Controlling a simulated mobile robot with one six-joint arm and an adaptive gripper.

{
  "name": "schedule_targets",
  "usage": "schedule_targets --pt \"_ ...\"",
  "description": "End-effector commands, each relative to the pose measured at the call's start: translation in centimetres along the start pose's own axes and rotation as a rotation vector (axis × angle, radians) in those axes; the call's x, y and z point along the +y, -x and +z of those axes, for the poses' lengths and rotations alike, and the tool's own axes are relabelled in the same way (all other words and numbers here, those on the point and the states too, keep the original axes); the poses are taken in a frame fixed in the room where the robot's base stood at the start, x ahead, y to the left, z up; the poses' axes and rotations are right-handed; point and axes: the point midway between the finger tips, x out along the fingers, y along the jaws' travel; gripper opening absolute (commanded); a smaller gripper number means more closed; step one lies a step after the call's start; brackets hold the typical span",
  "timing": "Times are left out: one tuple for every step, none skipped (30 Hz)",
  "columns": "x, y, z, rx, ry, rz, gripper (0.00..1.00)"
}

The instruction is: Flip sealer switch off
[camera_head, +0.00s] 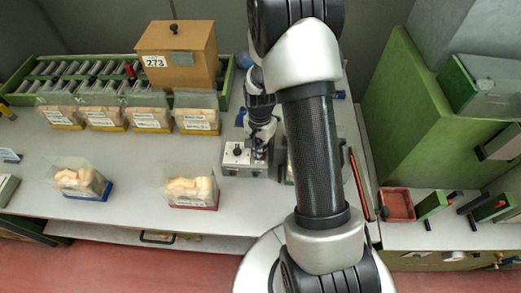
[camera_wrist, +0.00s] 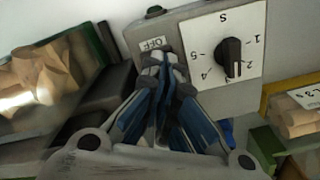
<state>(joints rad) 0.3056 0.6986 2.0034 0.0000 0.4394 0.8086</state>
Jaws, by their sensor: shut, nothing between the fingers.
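The sealer (camera_head: 243,170) is a grey metal box on the table, right of centre. In the wrist view the sealer (camera_wrist: 190,28) shows a white dial plate with a black knob (camera_wrist: 231,58) and an "OFF" label (camera_wrist: 153,43). My gripper (camera_wrist: 162,58) is shut and empty, its blue-padded fingers together. Its tips are just below the "OFF" label, at or close to the sealer's face; I cannot tell whether they touch. The switch lever is not clearly visible, and my fingers cover the area below the label. In the head view my gripper (camera_head: 261,142) is over the sealer's right side.
Two bagged items, one on a blue base (camera_head: 92,194) and one on a red base (camera_head: 194,207), stand at the front. Several more stand behind, before a green tray (camera_head: 20,82) and a wooden box (camera_head: 180,55) marked 273. A red tray (camera_head: 397,205) lies right.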

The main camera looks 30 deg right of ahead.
Motion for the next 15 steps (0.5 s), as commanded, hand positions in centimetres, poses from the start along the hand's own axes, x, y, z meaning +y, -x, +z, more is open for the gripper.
schedule_targets --pt "0.0 -0.2 0.0 0.000 0.000 0.000 0.00" --pt "0.0 -0.2 0.0 0.000 0.000 0.000 0.00" --pt "0.0 -0.1 0.0 0.000 0.000 0.000 0.00" --pt "0.0 -0.1 0.0 0.000 0.000 0.000 0.00" --pt "0.0 0.0 0.0 0.000 0.000 0.000 0.00" --pt "0.0 0.1 0.0 0.000 0.000 0.000 0.00" --pt "0.0 0.2 0.0 0.000 0.000 0.000 0.00" --pt "0.0 0.4 0.0 0.000 0.000 0.000 0.00" --pt "0.0 0.7 0.0 0.000 0.000 0.000 0.00" --pt "0.0 0.9 0.0 0.000 0.000 0.000 0.00" --pt "0.0 1.2 0.0 0.000 0.000 0.000 0.00" --pt "0.0 1.6 0.0 0.000 0.000 0.000 0.00" --pt "0.0 1.8 0.0 0.000 0.000 0.000 0.00" --pt "0.0 2.1 0.0 0.000 0.000 0.000 0.00" --pt "0.0 2.4 0.0 0.000 0.000 0.000 0.00"
